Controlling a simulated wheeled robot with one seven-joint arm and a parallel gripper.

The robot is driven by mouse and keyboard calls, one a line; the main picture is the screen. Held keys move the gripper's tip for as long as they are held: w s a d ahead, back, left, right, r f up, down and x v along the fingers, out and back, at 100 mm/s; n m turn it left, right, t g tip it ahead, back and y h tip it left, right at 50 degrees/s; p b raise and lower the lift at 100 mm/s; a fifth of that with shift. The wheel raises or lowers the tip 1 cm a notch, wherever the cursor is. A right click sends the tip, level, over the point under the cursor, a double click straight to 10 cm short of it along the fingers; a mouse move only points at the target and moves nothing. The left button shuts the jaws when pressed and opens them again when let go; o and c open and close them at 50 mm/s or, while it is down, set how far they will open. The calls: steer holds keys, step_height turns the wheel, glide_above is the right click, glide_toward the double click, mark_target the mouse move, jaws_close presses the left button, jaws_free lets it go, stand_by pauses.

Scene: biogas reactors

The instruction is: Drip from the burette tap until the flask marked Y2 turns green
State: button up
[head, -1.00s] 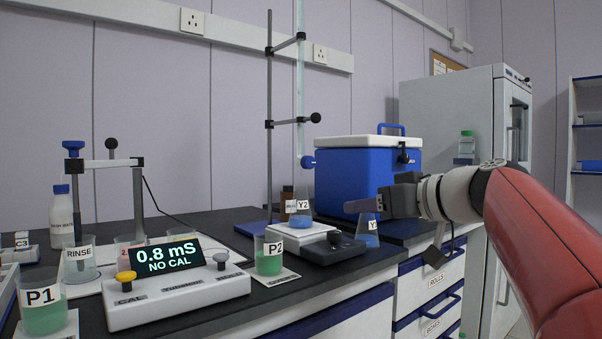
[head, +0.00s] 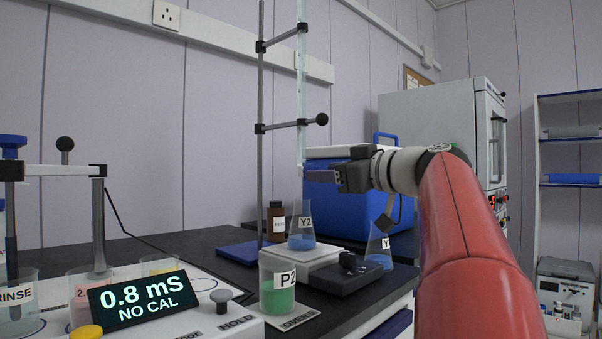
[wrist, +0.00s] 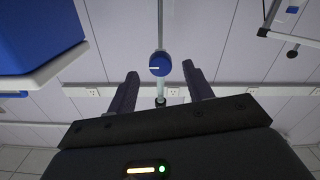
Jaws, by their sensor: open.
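The flask marked Y2 (head: 301,240) stands upright on a white stand plate (head: 309,257), under the burette (head: 302,100). The liquid in it is blue. My gripper (head: 318,176) is at the height of the burette's lower end and largely hides the tap in the head view. In the wrist view the tap's round blue knob (wrist: 160,65), with a white line across it, shows in the gap between the two fingers of my open gripper (wrist: 160,72). The fingers are apart on either side of it; contact is not visible.
A second conical flask with blue liquid (head: 379,247) stands right of the stand, below my arm. A blue cooler box (head: 340,195) is behind. Beaker P2 (head: 277,285) holds green liquid in front. A meter (head: 140,295) reads 0.8 mS, NO CAL. A brown bottle (head: 276,222) stands behind Y2.

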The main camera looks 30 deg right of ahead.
steer(key=x, duration=0.6)
steer(key=shift+s, duration=0.1)
steer(key=c, duration=1)
steer(key=shift+p, duration=0.3)
steer(key=shift+m, duration=0.4)
steer(key=shift+d+r+m+p, duration=0.1)
steer(key=shift+m+p, duration=0.55)
steer(key=shift+m, duration=0.35)
steer(key=shift+m+p, duration=0.65)
steer(key=shift+m, duration=1.25)
